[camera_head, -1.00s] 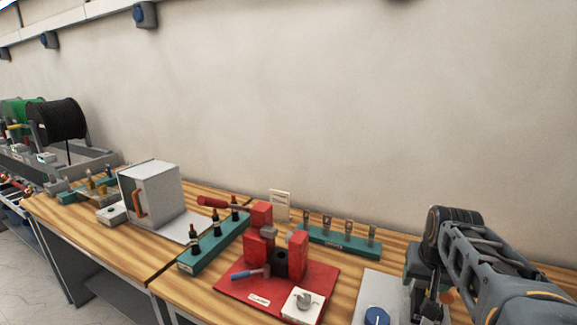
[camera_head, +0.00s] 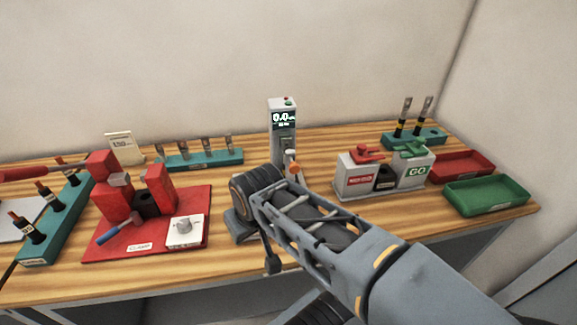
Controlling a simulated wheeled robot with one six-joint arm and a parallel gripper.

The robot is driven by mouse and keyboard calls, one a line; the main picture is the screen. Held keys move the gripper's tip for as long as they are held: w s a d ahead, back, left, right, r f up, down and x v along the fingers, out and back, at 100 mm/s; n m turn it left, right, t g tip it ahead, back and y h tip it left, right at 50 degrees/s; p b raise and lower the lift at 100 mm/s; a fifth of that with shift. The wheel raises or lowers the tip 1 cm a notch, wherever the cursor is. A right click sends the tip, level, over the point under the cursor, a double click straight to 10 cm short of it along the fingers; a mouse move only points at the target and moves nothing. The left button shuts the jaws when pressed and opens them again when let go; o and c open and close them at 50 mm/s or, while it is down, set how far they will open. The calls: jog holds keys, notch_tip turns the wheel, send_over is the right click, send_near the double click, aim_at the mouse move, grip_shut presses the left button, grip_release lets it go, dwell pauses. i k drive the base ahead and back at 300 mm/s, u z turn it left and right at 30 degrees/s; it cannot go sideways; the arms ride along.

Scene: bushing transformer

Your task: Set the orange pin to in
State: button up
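A small orange knob (camera_head: 294,168), which looks like the orange pin, stands in front of a slim grey tester (camera_head: 283,130) with a lit display reading about 0.0. It shows just above my arm, and its lower part is hidden, so I cannot tell its position. My arm reaches in from the lower right, its rounded dark end left of and nearer than the knob. A dark piece below the arm (camera_head: 272,262) may be part of my gripper. The fingers are not clear, and I see nothing held.
A red clamp fixture (camera_head: 160,240) is at left, with a teal rack (camera_head: 215,158) behind. A grey GO/NO-GO gauge block (camera_head: 352,187) stands right of the arm. Green (camera_head: 487,196) and red (camera_head: 461,167) trays are at the right end. Bare wood shows before the fixture.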

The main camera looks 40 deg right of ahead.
aim_at(294, 168)
jog(key=z, duration=1.95)
jog(key=k, duration=0.9)
jog(key=u, duration=1.35)
jog(key=i, duration=0.5)
